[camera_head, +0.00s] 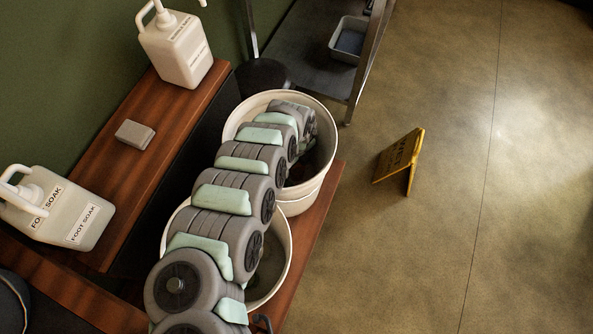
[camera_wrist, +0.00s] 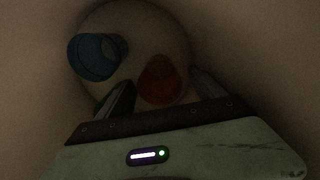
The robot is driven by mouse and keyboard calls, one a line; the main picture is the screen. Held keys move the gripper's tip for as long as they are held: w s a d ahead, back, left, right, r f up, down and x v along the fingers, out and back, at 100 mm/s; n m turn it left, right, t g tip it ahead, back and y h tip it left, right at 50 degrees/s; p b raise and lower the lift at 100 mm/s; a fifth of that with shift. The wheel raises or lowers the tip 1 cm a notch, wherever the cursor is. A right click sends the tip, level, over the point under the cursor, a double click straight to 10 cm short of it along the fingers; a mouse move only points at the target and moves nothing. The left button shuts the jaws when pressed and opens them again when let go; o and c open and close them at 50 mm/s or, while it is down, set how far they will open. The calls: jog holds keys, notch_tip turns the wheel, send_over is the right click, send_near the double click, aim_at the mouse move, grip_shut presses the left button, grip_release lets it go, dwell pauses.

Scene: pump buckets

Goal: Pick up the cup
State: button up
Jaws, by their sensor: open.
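The wrist view looks down into a white bucket with two cups at its bottom. A blue cup (camera_wrist: 95,57) lies tilted at the left, its open mouth showing. An orange-red cup (camera_wrist: 160,82) sits right of it, between the fingers of my gripper (camera_wrist: 162,84). The fingers are apart, one on each side of the orange-red cup; I cannot tell if they touch it. The view is dark, and the cup's lower part is hidden by my gripper body. In the head view my arm reaches into the far white bucket (camera_head: 318,170); the fingers and cups are not clear there.
A second white bucket (camera_head: 283,275) stands nearer, beneath my arm. Soap jugs (camera_head: 180,50) and (camera_head: 75,215) and a grey block (camera_head: 135,134) rest on the wooden shelf at left. A yellow floor sign (camera_head: 400,158) stands right. The bucket walls surround my gripper closely.

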notch_tip(320, 180, down, 3)
jog(key=shift+f+b, duration=0.15)
jog(key=shift+b, duration=0.5)
jog(key=c, duration=1.4)
jog(key=shift+r, duration=0.2)
notch_tip(320, 180, up, 19)
jog(key=p, duration=1.1)
notch_tip(320, 180, up, 17)
jog(key=p, duration=1.7)
send_over(296, 169)
jog(key=s, duration=0.2)
jog(key=shift+w+d+r, duration=0.1)
jog(key=shift+r, duration=0.05)
